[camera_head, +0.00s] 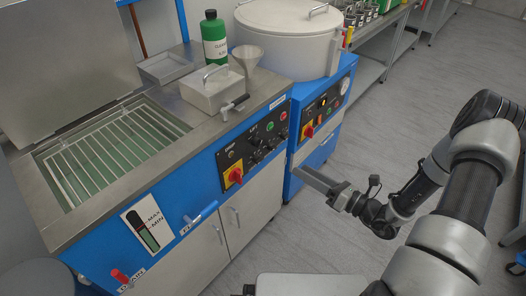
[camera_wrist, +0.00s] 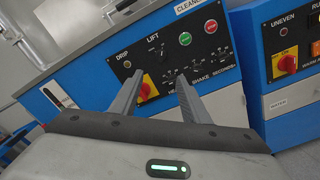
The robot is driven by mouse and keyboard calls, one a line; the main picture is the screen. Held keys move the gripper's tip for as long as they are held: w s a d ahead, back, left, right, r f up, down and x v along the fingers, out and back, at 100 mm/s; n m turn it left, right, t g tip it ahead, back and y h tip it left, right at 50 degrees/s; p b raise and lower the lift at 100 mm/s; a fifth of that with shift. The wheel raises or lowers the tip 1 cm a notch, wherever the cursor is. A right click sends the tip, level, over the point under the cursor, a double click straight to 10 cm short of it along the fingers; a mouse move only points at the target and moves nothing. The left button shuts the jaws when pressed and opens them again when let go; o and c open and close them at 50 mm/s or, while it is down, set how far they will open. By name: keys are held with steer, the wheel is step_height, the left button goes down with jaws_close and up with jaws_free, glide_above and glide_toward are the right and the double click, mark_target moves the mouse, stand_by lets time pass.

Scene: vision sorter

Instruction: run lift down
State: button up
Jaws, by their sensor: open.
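The control panel (camera_head: 255,140) is on the front of the blue washing machine. In the wrist view this panel (camera_wrist: 170,60) carries the labels DRIP and LIFT, with a small lift switch (camera_wrist: 162,51) under LIFT. A green button (camera_wrist: 185,39) and a red button (camera_wrist: 211,26) are to its right, and small knobs below. A wire rack (camera_head: 105,158) lies in the open tank over greenish liquid. My gripper (camera_head: 304,174) is open and empty in front of the machines, fingers pointing at the panel. In the wrist view its fingertips (camera_wrist: 160,78) are apart, below the lift switch.
A red-yellow main switch (camera_head: 235,174) is on the panel's lower left; a finger partly covers it in the wrist view. A second blue machine (camera_head: 322,120) with a white drum stands right. A blue handle (camera_head: 200,217) and red drain valve (camera_head: 121,276) jut out.

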mark_target(257, 142)
steer(key=b+x, duration=0.1)
steer(key=x, duration=1.6)
steer(key=shift+w+b, duration=0.2)
steer(key=shift+b, duration=0.15)
steer(key=shift+a, duration=0.1)
steer(key=c, duration=1)
